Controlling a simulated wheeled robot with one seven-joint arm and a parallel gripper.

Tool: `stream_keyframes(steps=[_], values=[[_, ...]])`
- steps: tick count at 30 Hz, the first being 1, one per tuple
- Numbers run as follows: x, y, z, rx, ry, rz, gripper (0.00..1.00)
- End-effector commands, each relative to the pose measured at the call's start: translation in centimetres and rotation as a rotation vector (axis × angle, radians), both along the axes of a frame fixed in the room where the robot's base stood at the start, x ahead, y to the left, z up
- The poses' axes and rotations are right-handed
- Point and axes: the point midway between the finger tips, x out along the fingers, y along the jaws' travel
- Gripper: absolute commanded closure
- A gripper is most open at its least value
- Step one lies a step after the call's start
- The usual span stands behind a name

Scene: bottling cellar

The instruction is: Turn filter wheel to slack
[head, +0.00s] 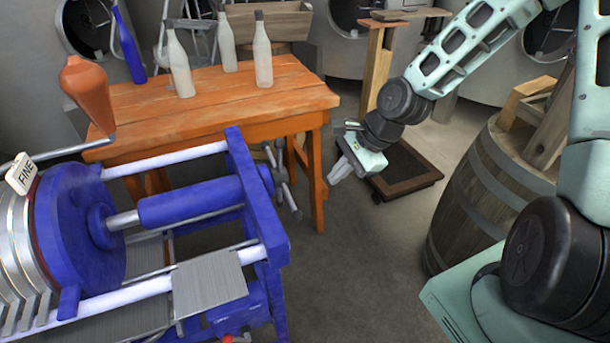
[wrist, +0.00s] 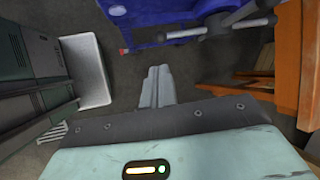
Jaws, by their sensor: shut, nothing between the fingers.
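The blue filter press (head: 190,200) fills the lower left of the head view, with a thick blue screw barrel and pale rails. A grey spoked handwheel (head: 284,182) shows at its right end, partly hidden by the blue end frame. In the wrist view grey spokes of the wheel (wrist: 222,30) show at the top, beside the blue frame (wrist: 170,15). My gripper (head: 338,172) is shut and empty, right of the wheel and apart from it. Its closed fingers also show in the wrist view (wrist: 157,80), below the wheel.
An orange wooden table (head: 200,95) with several bottles stands behind the press, its near right leg close to my gripper. A barrel (head: 490,190) stands at the right. A dark low tray (head: 405,170) lies on the floor behind my gripper. Open floor (head: 370,270) lies between press and barrel.

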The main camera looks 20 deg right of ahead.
Motion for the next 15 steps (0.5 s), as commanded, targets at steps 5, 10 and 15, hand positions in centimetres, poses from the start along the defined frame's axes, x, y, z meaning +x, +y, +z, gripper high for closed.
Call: stream_keyframes(steps=[5,10,15], values=[[-0.5,0.4,0.0,0.02,0.038,-0.029,1.0],[-0.1,1.4,-1.9,0.018,0.038,-0.025,1.0],[0.5,2.8,-4.4,0.018,0.038,-0.024,1.0]])
